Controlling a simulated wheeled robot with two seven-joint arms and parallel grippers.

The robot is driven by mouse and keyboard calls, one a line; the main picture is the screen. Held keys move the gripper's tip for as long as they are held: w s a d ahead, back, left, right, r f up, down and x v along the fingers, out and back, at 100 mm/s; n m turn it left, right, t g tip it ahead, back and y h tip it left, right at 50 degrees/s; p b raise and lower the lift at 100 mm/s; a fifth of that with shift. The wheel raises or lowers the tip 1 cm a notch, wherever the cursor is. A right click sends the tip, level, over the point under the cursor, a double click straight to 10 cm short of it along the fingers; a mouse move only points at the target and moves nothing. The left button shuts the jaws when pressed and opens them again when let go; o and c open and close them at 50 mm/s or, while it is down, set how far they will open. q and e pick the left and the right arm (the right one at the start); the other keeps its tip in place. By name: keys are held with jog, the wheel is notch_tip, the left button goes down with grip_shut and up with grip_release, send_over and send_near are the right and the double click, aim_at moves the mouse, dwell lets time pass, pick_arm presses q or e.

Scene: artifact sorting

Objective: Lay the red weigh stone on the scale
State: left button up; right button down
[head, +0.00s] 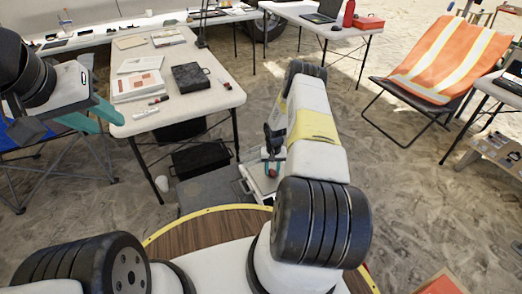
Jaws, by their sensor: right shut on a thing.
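The white table (195,101) on the left bears papers, a black case (191,77) and small tools. Dark crates (200,160) sit on the sand below it. A round wooden top (195,235) with a yellow rim is in front. An orange striped chair (440,62) stands at right.

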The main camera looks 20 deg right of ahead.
jog(key=c, duration=1)
grip_release()
jog(key=shift+o, duration=0.2)
notch_tip(320, 180, up, 12)
notch_tip(320, 180, up, 18)
jog(key=t, duration=0.1)
send_over(272, 171)
jog(key=a, duration=0.2)
notch_tip(272, 171, up, 10)
jog(key=s+a+n+t, duration=0.1)
jog(key=s+a, duration=0.1)
jog(key=a, duration=0.1)
jog(key=s+a+r+t, duration=0.1)
jog(key=s+a+r, duration=0.2)
jog(key=s+r, duration=0.25)
jog(key=s+a+r+n+t, duration=0.1)
jog(key=s+a+r, duration=0.1)
jog(key=s+r, duration=0.4)
jog(key=s+a+r+t, duration=0.1)
jog(key=s+a+r, duration=0.2)
jog(key=s+r, duration=0.3)
jog(key=s+a+r+n+t+y, duration=0.1)
jog(key=s+a+r+y, duration=0.1)
jog(key=s, duration=0.8)
jog(key=shift+s+a+r, duration=0.4)
jog(key=shift+a+r, duration=0.15)
jog(key=shift+a, duration=0.1)
